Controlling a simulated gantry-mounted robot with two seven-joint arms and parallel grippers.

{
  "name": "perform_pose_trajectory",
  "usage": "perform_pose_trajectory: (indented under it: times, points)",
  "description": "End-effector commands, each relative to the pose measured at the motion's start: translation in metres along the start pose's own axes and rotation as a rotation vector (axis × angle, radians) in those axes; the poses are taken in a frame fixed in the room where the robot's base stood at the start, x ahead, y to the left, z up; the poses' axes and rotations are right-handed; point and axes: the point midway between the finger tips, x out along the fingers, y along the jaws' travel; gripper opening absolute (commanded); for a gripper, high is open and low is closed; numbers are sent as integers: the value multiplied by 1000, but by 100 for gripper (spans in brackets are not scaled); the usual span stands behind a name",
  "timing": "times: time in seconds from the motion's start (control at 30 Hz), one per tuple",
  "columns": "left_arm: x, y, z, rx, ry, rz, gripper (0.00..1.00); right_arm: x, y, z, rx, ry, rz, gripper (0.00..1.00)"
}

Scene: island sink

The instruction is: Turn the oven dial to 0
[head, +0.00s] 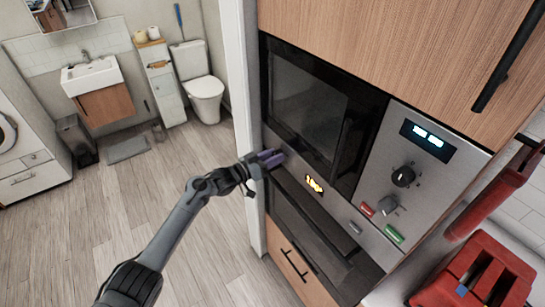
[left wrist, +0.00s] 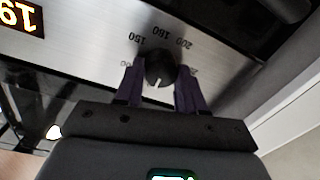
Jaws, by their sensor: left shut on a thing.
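The oven dial (left wrist: 160,68) is a round black knob on the oven's metal panel (left wrist: 90,45). Numbers 150, 180 and 200 show upside down above it in the left wrist view, and marks at its sides are partly hidden. The knob's white mark points down in that view, away from those numbers. My left gripper (left wrist: 160,85) has its purple fingers on both sides of the dial, shut on it. In the head view my left gripper (head: 268,158) hides the dial at the panel's left end. My right gripper is not in view.
A lit yellow display (head: 314,184) is right of the gripper. A microwave (head: 306,100) sits above, with its own black dial (head: 403,176) and red and green buttons. The oven door (head: 315,235) is below. A red object (head: 480,275) stands at lower right.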

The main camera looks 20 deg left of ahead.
Motion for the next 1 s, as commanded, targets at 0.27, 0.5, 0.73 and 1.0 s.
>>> perform_pose_trajectory:
  times: [0.27,0.5,0.73,1.0]
  points:
    - [0,0,0,-1,1,0,57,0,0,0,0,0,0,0]
    - [0,0,0,0,1,0,64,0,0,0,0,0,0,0]
    - [-6,-1,1,0,-1,-1,64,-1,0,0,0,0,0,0]
    - [-40,-1,1,1,-1,-2,64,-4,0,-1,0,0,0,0]
